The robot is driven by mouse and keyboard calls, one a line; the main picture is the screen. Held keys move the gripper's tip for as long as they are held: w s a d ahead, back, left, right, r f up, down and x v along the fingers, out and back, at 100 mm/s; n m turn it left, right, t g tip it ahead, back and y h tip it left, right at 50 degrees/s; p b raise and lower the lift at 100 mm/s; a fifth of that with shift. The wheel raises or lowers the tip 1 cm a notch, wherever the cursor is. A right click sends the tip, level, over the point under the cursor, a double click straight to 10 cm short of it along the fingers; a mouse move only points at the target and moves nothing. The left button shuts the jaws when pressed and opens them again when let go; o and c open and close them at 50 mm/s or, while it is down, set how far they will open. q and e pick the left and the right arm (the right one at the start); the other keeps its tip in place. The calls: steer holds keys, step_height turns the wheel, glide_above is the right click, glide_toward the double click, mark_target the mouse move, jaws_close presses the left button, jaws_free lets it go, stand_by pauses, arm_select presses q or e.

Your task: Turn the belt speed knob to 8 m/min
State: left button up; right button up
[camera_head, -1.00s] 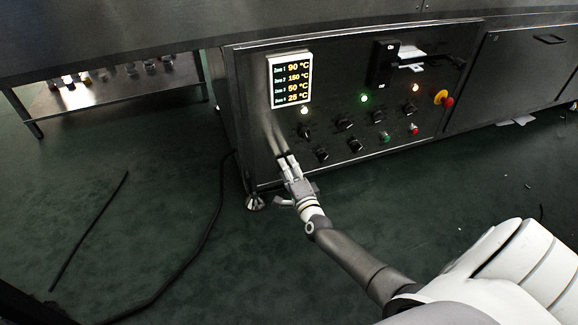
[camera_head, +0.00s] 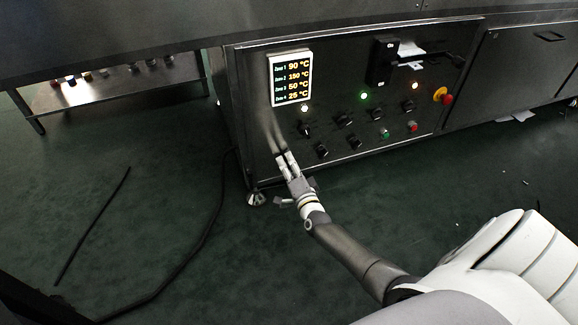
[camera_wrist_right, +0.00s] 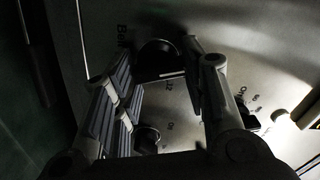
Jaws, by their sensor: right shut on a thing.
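The control panel (camera_head: 345,175) carries several dark knobs. My right gripper (camera_head: 283,156) is at the panel's lower left, its fingers against the panel face. In the right wrist view, a dark round knob (camera_wrist_right: 158,58) beside a label starting "Bel" sits between the fingertips of my right gripper (camera_wrist_right: 160,72). The gripper is shut on this belt speed knob. In the head view the fingers hide the knob. Its pointer and most scale numbers are too dark to read. My left gripper is not in view.
Other knobs (camera_head: 322,150) sit to the right of the gripper. The display (camera_head: 290,78) shows zone temperatures. Green (camera_head: 384,134) and red (camera_head: 412,127) buttons and an emergency stop (camera_head: 442,96) are farther right. A cable (camera_head: 205,240) lies on the floor; a low table (camera_head: 110,92) stands left.

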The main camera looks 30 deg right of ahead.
steer(key=o, duration=1)
steer(key=shift+s, duration=0.15)
steer(key=v, duration=1.1)
steer(key=shift+s+a+f, duration=0.1)
steer(key=shift+s, duration=0.25)
